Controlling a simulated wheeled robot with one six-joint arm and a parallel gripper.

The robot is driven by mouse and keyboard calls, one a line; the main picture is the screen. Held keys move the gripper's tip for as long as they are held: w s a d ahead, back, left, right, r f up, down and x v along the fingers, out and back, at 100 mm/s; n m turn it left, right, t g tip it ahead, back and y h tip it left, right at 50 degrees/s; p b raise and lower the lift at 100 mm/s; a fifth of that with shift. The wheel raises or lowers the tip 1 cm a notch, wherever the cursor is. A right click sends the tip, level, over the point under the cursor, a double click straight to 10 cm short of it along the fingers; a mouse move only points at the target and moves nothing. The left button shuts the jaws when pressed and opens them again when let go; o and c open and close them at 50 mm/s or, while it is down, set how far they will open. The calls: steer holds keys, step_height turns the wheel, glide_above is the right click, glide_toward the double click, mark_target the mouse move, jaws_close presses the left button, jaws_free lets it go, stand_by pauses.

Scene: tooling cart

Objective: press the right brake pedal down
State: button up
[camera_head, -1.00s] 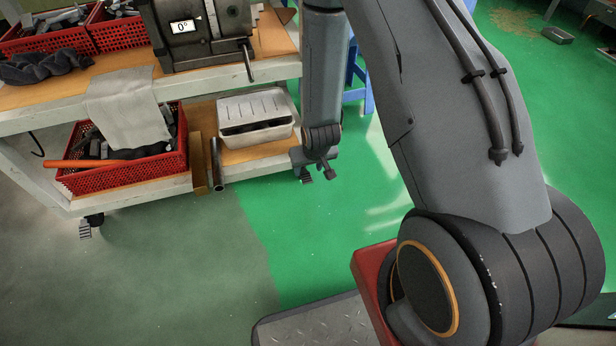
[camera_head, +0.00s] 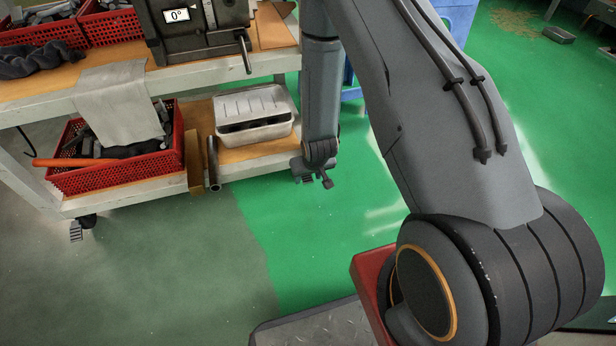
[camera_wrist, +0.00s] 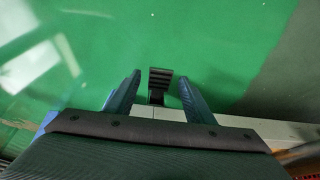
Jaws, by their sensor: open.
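The right brake pedal (camera_wrist: 160,84) is a dark ribbed plate at the cart's lower edge. In the wrist view it appears between the two blue fingers of my gripper (camera_wrist: 160,77), near their tips. The fingers are open and hold nothing; I cannot tell whether either touches the pedal. In the head view my gripper (camera_head: 312,171) is low beside the cart's right lower corner and largely covers that pedal. The left brake pedal (camera_head: 76,231) is a similar ribbed plate on the left caster.
The cart's lower shelf holds a red basket (camera_head: 130,173) with an orange handle sticking out, a metal tube (camera_head: 213,165) and a light metal box (camera_head: 280,134). A blue stand (camera_head: 455,20) is behind my arm.

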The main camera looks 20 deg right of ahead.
steer(key=c, duration=1)
steer(key=shift+s+f+t+p, duration=0.45)
steer(key=shift+f+t+p, duration=0.2)
steer(key=shift+t+p, duration=0.5)
steer(key=shift+c, duration=0.2)
steer(key=shift+f+t+p, duration=0.7)
steer(key=shift+t+p, duration=0.1)
steer(key=shift+t, duration=0.45)
steer(key=o, duration=1)
steer(key=shift+o, duration=0.2)
steer(key=p+v, duration=0.3)
steer(key=v, duration=0.5)
